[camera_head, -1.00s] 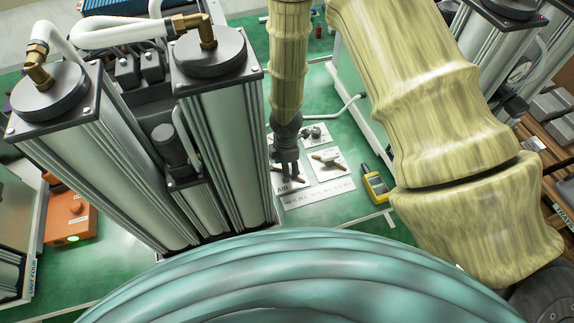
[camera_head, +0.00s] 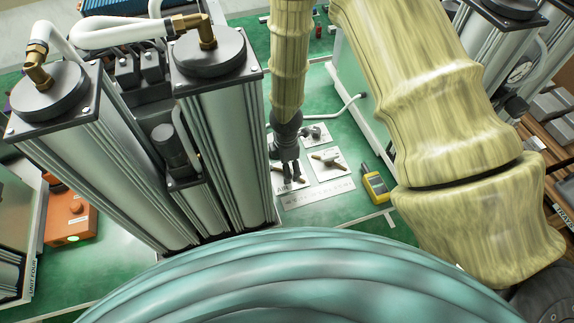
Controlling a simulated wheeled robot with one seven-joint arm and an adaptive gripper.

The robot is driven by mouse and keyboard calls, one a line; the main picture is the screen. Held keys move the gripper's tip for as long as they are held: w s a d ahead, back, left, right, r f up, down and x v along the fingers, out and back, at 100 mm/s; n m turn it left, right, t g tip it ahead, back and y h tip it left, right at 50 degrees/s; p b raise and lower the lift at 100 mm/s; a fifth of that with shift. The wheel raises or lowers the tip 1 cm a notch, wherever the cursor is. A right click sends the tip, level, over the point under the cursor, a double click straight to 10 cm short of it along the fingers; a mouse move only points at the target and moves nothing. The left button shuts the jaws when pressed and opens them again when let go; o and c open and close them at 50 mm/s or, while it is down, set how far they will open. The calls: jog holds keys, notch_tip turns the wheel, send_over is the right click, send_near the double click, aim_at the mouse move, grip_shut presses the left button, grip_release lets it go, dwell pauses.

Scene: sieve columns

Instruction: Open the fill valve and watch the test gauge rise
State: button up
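My gripper (camera_head: 290,178) points down over the left plate of a white panel (camera_head: 318,196) on the green bench. Its dark fingers stand close over a small valve fitting there, whose handle is mostly hidden behind them. I cannot tell whether they touch it or are shut on it. A label starting with "AIR" is partly covered. To the right, a second valve with a brownish bar handle (camera_head: 327,160) sits on its own plate. A grey round fitting (camera_head: 315,133) lies behind. A dial gauge (camera_head: 520,71) shows on the right column; its needle is unreadable. I cannot tell which gauge is the test gauge.
A yellow handheld meter (camera_head: 375,185) lies right of the panel. Tall twin metal columns (camera_head: 215,140) stand close on the left. An orange box (camera_head: 70,215) with a green light sits at far left. A white-sided cabinet (camera_head: 352,105) and hose stand behind the panel.

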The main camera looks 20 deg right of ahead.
notch_tip(320, 180, up, 11)
jog(key=shift+r, duration=0.2)
dwell(0.4)
jog(key=shift+d, duration=0.1)
dwell(0.4)
